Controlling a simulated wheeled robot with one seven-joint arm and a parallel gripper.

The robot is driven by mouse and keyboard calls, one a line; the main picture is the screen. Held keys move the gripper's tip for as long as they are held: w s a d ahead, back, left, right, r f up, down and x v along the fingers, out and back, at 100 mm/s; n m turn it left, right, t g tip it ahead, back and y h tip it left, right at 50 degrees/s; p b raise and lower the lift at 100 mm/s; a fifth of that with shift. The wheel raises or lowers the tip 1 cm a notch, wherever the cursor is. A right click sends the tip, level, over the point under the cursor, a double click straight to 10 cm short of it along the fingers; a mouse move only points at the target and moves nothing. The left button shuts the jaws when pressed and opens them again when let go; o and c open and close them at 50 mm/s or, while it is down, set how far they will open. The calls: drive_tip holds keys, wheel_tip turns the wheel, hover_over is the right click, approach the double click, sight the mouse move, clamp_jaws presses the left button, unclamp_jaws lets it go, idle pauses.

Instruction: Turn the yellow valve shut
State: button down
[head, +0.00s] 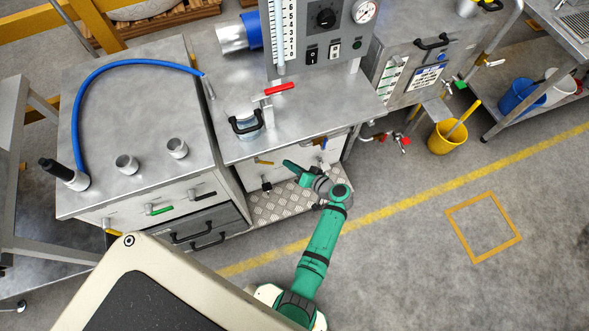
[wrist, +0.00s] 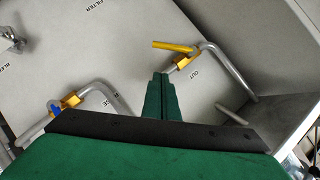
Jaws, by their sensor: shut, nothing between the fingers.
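The yellow valve (wrist: 174,47) has a flat yellow lever on a brass body, fitted to a grey pipe beside the label "OUT". Its lever points left in the wrist view, roughly across the pipe's slanting run near the valve. In the head view, a small yellow lever (head: 264,162) shows on the pale panel front. My gripper (wrist: 161,78) has its green fingers together and empty. In the wrist view the fingertips appear just below the brass body and lever; I cannot tell whether they touch. In the head view my gripper (head: 286,164) is just right of the yellow lever.
Another brass valve with a blue handle (wrist: 55,108) sits on a bent pipe at the lower left. A metal fitting (wrist: 10,40) is at the far left. A red-handled lever (head: 280,88) stands on the bench above. Open floor (head: 400,240) lies right of my arm.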

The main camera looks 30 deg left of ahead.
sight(267, 163)
drive_tip(key=a+f, duration=0.4)
drive_tip(key=a, duration=0.2)
drive_tip(key=shift+s+f, duration=0.15)
drive_tip(key=shift+s, duration=0.15)
